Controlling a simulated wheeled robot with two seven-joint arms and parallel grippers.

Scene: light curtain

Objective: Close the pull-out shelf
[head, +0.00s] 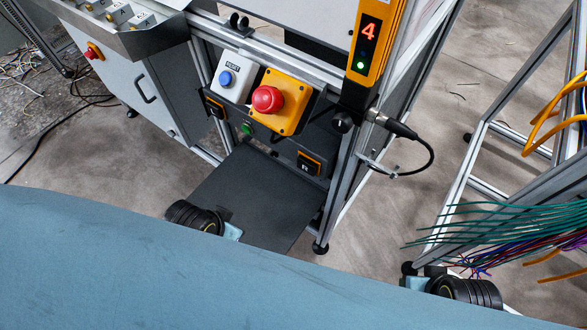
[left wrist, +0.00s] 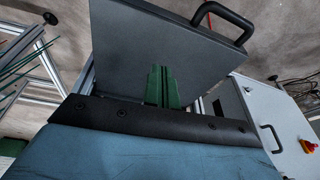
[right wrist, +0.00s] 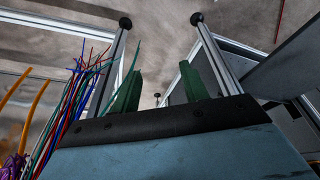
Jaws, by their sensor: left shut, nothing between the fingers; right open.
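The pull-out shelf is a flat dark grey panel (head: 255,195) that stands out from the frame below the red and blue buttons in the head view. It fills the upper middle of the left wrist view (left wrist: 140,45), with a black handle (left wrist: 243,28) at its edge. My left gripper (left wrist: 160,70) has its green fingers together and empty, in front of the panel; I cannot tell if they touch it. My right gripper (right wrist: 160,85) is open and empty, with its green fingers apart, facing frame legs and floor. Neither gripper's fingers show in the head view.
A yellow box with a red stop button (head: 267,99) and a grey reset box (head: 234,78) sit above the shelf. A black cable (head: 428,150) loops out at the right. Loose coloured wires (right wrist: 80,90) hang beside my right gripper. A grey cabinet (head: 145,85) stands at the left.

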